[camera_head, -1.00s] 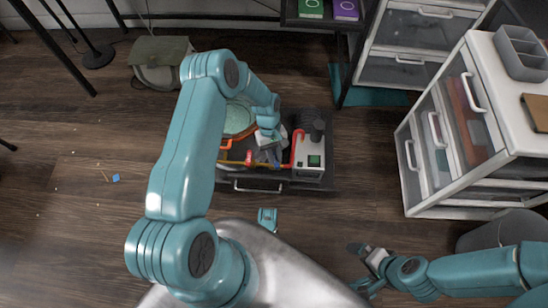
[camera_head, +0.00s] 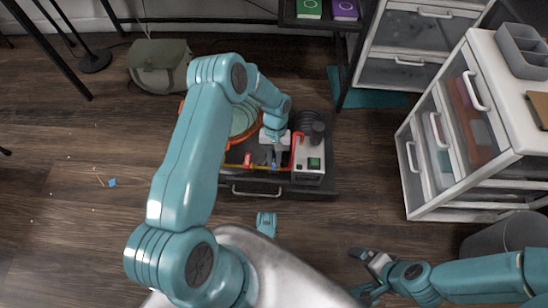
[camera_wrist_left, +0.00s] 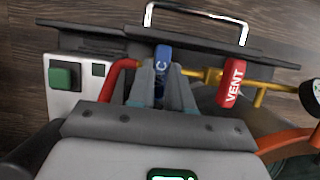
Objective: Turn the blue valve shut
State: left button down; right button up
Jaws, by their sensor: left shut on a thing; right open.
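The blue valve handle (camera_wrist_left: 163,58) sits on a yellow pipe (camera_wrist_left: 198,74) and lies roughly across it in the left wrist view. It also shows as a small blue spot in the head view (camera_head: 274,164). My left gripper (camera_wrist_left: 160,84) is over the valve with its two fingers shut on the blue handle, which sticks out past the fingertips. In the head view my left gripper (camera_head: 274,150) points down into the black tray. A red handle marked VENT (camera_wrist_left: 231,84) stands to the right on the same pipe. My right gripper (camera_head: 362,262) is open and empty above the floor.
The black tray (camera_head: 322,183) also holds a white box with a green button (camera_head: 314,163), a red pipe (camera_head: 297,143) and an orange-rimmed round vessel (camera_head: 243,118). A white drawer cabinet (camera_head: 430,180) stands at the right. A bag (camera_head: 159,66) lies behind.

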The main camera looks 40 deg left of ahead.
pick_arm(q)
jog(key=c, duration=1)
grip_release()
jog(key=shift+c, duration=0.2)
jog(key=p+v, duration=0.5)
jog(key=v, duration=1.1)
jog(key=shift+r, duration=0.2)
jog(key=shift+f, duration=0.1)
